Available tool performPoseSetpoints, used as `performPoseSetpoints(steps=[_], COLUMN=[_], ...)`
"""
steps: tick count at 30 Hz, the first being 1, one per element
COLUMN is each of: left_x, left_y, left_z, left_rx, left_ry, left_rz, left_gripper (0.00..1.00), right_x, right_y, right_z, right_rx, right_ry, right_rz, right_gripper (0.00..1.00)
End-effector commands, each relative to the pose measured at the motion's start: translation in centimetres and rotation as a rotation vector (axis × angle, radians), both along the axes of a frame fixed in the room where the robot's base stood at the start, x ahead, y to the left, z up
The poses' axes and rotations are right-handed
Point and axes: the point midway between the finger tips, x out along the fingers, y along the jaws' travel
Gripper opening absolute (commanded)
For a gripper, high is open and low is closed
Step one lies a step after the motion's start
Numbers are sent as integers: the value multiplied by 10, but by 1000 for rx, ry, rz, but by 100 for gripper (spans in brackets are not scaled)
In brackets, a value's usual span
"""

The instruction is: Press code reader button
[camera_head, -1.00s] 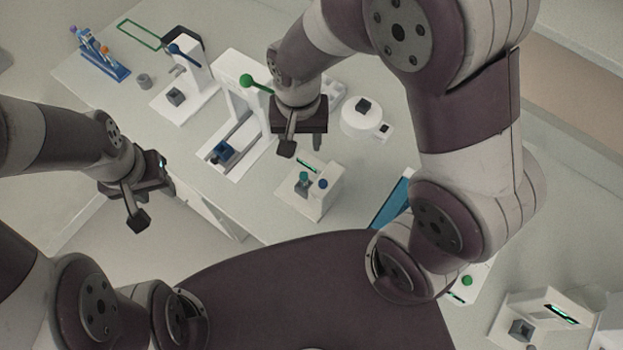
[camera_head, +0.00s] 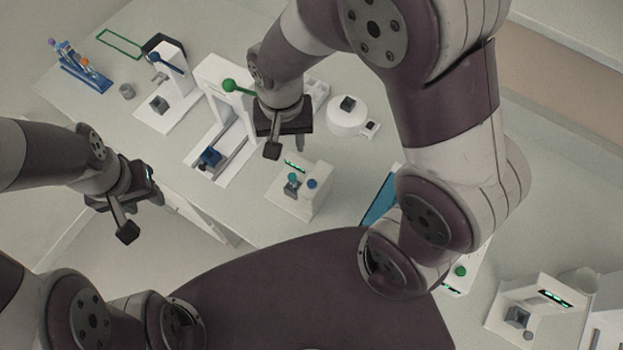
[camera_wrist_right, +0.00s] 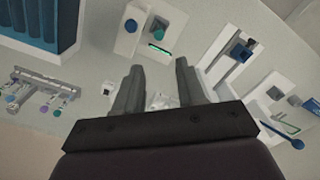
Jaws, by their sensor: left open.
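A white device (camera_head: 318,205) with a green-lit display stands near the table's front edge; it looks like the code reader. A round blue button (camera_head: 312,184) sits on it beside a teal-capped tube (camera_head: 292,179). In the right wrist view the device (camera_wrist_right: 125,42) is at the top, with its blue button (camera_wrist_right: 131,25) in plain sight. My right gripper (camera_head: 286,147) hangs above and behind the device, apart from it. Its fingers (camera_wrist_right: 158,82) are spread with nothing held between them. My left gripper (camera_head: 141,213) is open and empty, off the table's front edge.
A white press-like stand (camera_head: 207,72) with a green-knobbed lever is close to my right gripper. A round white device (camera_head: 348,119) stands right of it. A blue rack (camera_head: 381,195) is partly behind my right arm. Another white device (camera_head: 530,308) is at lower right.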

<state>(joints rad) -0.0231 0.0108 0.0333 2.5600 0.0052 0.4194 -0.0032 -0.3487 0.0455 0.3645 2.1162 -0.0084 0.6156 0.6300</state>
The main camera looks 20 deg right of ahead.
Motion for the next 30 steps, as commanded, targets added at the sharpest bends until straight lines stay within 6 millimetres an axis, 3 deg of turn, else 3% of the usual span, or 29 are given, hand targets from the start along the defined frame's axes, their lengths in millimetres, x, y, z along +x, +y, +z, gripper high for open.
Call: performPoseSetpoints(steps=[1, 3, 30], left_x=[0, 0, 0], left_y=[0, 0, 0], left_z=[0, 0, 0], left_rx=[0, 0, 0], left_ry=[0, 0, 0], left_rz=[0, 0, 0], left_gripper=[43, 43, 43], right_x=[0, 0, 0], right_y=[0, 0, 0], right_z=[0, 0, 0], right_rx=[0, 0, 0], right_ry=[0, 0, 0], right_rz=[0, 0, 0], right_gripper=[21, 0, 0])
